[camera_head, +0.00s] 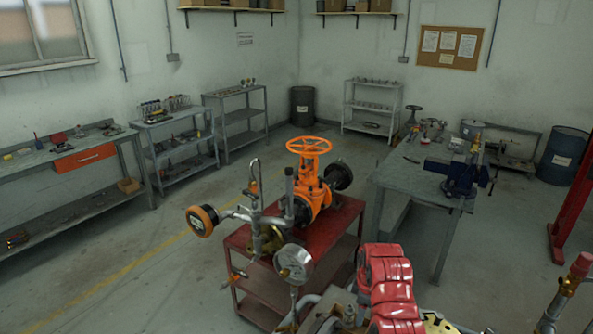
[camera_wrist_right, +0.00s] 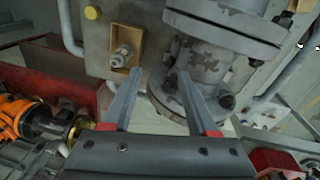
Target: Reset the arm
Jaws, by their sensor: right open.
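The orange gate valve (camera_head: 312,192) stands upright on a red cart (camera_head: 345,222), its orange handwheel (camera_head: 309,146) on top. Grey pipework with a white-faced pressure gauge (camera_head: 293,263) stands in front of it. An orange part with a brass-coloured end (camera_wrist_right: 25,118) shows at the left of the right wrist view. My right gripper (camera_wrist_right: 160,75) is open, its two grey fingers apart with nothing seen between them. Ahead of them is a worn grey flanged pipe (camera_wrist_right: 200,65); contact cannot be told. My left gripper is not in view.
A grey workbench (camera_head: 415,172) with a blue vise (camera_head: 462,178) stands right of the cart. Large red glossy parts (camera_head: 388,285) fill the near foreground. Shelving (camera_head: 178,140) lines the left wall. The floor left of the cart is clear.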

